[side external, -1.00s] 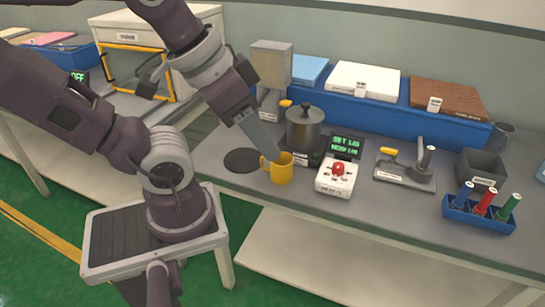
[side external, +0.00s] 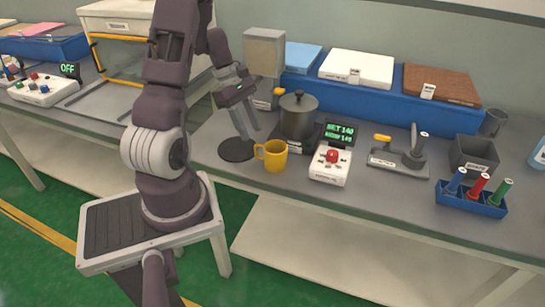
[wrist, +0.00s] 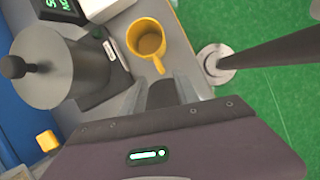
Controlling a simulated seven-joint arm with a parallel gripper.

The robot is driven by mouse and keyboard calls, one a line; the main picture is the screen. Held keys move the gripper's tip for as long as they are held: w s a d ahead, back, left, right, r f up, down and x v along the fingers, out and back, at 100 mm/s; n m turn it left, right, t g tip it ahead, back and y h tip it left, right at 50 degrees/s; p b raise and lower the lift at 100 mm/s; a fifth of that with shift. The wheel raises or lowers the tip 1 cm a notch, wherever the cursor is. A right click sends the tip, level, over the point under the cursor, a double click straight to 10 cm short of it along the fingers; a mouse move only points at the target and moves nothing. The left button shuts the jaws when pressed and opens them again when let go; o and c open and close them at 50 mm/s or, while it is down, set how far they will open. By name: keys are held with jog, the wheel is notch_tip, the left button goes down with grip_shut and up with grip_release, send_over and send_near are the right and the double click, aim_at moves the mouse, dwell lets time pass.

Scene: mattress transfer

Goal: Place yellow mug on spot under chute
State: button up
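The yellow mug (side external: 275,156) stands upright on the grey bench, right of a dark round disc (side external: 236,150), with its handle to the left. It also shows in the wrist view (wrist: 147,37), its inside empty-looking and its handle toward my fingers. My gripper (side external: 250,132) is open and empty, above the disc, left of the mug and apart from it. In the wrist view its fingers (wrist: 160,92) are spread. A tan box-shaped hopper (side external: 264,52), perhaps the chute, stands behind my gripper. The surface under it is partly hidden by my gripper and the pot.
A lidded grey pot (side external: 298,118) stands close behind the mug. A white control box (side external: 330,166) with a red knob is right of the mug. A lever device (side external: 400,160) and blue marker rack (side external: 472,205) are farther right. The bench front edge is near the mug.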

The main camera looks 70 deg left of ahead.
aim_at(256, 148)
jog(key=x, duration=0.7)
jog(key=shift+s+f, duration=0.15)
jog(key=shift+f, duration=0.2)
grip_shut()
dwell(0.9)
